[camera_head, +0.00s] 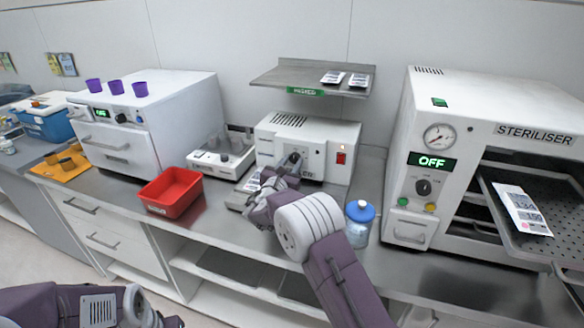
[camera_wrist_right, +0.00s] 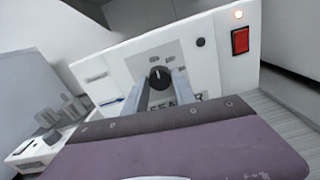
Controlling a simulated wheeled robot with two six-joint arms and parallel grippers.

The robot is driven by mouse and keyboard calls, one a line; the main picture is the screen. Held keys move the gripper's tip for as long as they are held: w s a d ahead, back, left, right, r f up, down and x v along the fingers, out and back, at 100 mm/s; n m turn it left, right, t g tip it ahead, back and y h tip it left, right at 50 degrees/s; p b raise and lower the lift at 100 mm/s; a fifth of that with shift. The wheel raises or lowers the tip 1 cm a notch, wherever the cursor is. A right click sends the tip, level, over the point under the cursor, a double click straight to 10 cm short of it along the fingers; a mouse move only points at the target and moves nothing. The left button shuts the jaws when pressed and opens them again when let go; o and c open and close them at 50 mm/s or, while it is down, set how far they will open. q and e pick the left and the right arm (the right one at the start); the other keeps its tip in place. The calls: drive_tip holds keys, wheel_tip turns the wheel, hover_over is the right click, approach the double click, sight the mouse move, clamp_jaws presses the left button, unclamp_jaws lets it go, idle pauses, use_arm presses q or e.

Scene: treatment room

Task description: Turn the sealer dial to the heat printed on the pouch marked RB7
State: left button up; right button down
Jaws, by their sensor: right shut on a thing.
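The sealer (camera_head: 335,140) is a white box at the middle of the counter, with a lit red switch. Its dark round dial (camera_wrist_right: 160,77) has a white pointer mark that looks roughly upward in the right wrist view. My right gripper (camera_head: 292,162) reaches the sealer's front; its two grey fingers (camera_wrist_right: 161,92) are shut on the dial, one on each side. Printed pouches lie on the steriliser tray (camera_head: 522,208) and on the wall shelf (camera_head: 333,77); I cannot read which is marked RB7. My left arm shows at the bottom left, its fingers out of view.
A red bin (camera_head: 171,192) stands left of the sealer, and a blue-capped bottle (camera_head: 359,223) stands right of my right arm. The steriliser (camera_head: 460,150) reads OFF, its tray (camera_head: 565,240) sticking out. A green-labelled shelf (camera_head: 290,82) hangs above the sealer.

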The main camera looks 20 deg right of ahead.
drive_tip(key=m+b, duration=0.2)
drive_tip(key=b, duration=0.2)
drive_tip(key=m+b, duration=0.2)
drive_tip(key=b, duration=0.2)
drive_tip(key=f+m+b, duration=0.1)
drive_tip(key=m+b, duration=0.2)
drive_tip(key=b, duration=0.1)
drive_tip(key=m+b, duration=0.4)
drive_tip(key=b, duration=0.1)
drive_tip(key=m+b, duration=0.2)
drive_tip(key=b, duration=0.1)
drive_tip(key=shift+r, duration=0.25)
drive_tip(key=shift+r+m+b, duration=0.2)
drive_tip(key=shift+m+b, duration=1.3)
drive_tip(key=shift+m, duration=0.4)
drive_tip(key=c, duration=1)
unclamp_jaws()
drive_tip(key=shift+c, duration=0.2)
